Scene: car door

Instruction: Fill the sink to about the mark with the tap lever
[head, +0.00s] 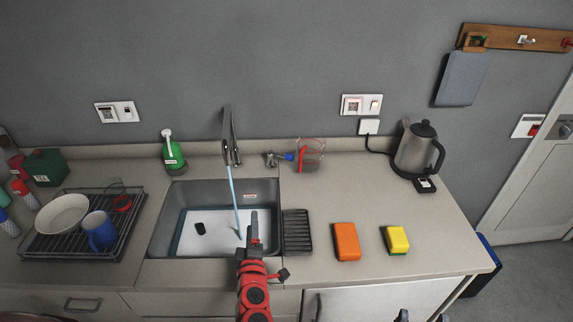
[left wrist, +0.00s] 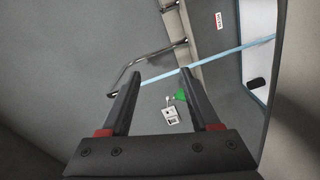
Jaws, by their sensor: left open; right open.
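The grey sink (head: 166,208) is set in the worktop, with a pale, flat bottom area and a small dark object (head: 200,229) in it. I cannot tell the water level. A red-and-white label (head: 250,195) is on its back wall, also visible in the left wrist view (left wrist: 219,20). Pale blue water (head: 234,190) runs from the chrome tap (head: 227,125). My left gripper (head: 254,213) is open and empty over the sink's right side. My right gripper (head: 424,318) barely shows at the bottom edge, open.
A glass jug with red (head: 312,150) stands right beside the lever. A black rack (head: 297,231) lies at the sink's right edge. A green bottle (head: 173,156) stands behind the sink.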

